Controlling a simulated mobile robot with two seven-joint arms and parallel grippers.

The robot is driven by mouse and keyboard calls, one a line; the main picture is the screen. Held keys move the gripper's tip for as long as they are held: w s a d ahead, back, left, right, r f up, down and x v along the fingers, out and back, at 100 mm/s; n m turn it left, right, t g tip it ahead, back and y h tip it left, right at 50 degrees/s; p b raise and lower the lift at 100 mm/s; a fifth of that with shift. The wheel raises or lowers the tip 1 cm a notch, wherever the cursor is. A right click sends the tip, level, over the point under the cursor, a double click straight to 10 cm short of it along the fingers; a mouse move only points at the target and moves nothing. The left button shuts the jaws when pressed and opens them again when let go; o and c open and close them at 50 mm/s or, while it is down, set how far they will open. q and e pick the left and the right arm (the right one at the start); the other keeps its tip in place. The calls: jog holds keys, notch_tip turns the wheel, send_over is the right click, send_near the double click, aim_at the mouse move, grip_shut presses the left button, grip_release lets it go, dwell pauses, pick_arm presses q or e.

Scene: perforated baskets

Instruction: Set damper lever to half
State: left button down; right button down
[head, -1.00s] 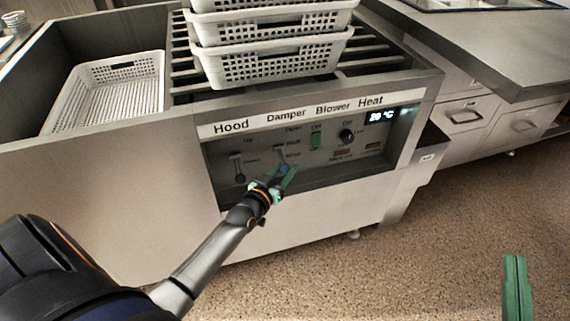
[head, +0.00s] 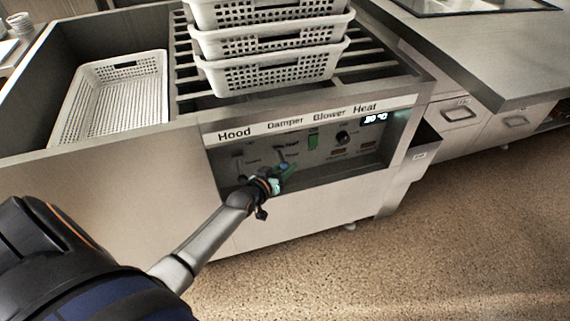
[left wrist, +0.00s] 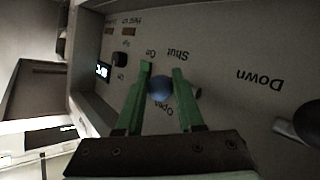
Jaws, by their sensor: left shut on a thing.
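The damper lever's blue knob (left wrist: 159,88) sits between the two green fingers of my left gripper (left wrist: 164,68), which is shut on it. In the left wrist view the panel lettering is upside down. "Shut" shows above the knob and "Open" below it; the "Half" mark is hidden there. In the head view my left gripper (head: 284,170) is at the control panel (head: 375,158), below the word "Damper", and the knob is only a small blue spot. The lever's exact position against its marks cannot be told. My right gripper is out of view.
The hood lever (left wrist: 308,122) with a dark knob is beside the damper lever. Stacked white baskets (head: 270,75) stand on the rack above; another basket (head: 75,115) lies at left.

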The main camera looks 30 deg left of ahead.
pick_arm(q)
jog(key=shift+w+a+r+p, duration=0.1)
jog(key=shift+a+r+p, duration=0.05)
jog(key=shift+r+p, duration=0.15)
jog(key=shift+w+a+r+p, duration=0.1)
jog(key=shift+r+p, duration=0.1)
jog(key=shift+r, duration=0.15)
jog(key=c, duration=0.9)
grip_release()
jog(key=o, duration=0.3)
jog(key=shift+f, duration=0.1)
jog(key=shift+o, duration=0.3)
jog(key=shift+s+d+f, duration=0.1)
jog(key=shift+d, duration=0.05)
jog(key=shift+s, duration=0.45)
jog(key=p+v, duration=0.3)
jog(key=v, duration=0.8)
jog(key=shift+s+r+p, duration=0.2)
jog(key=shift+r+p, duration=0.15)
jog(key=shift+r, duration=0.05)
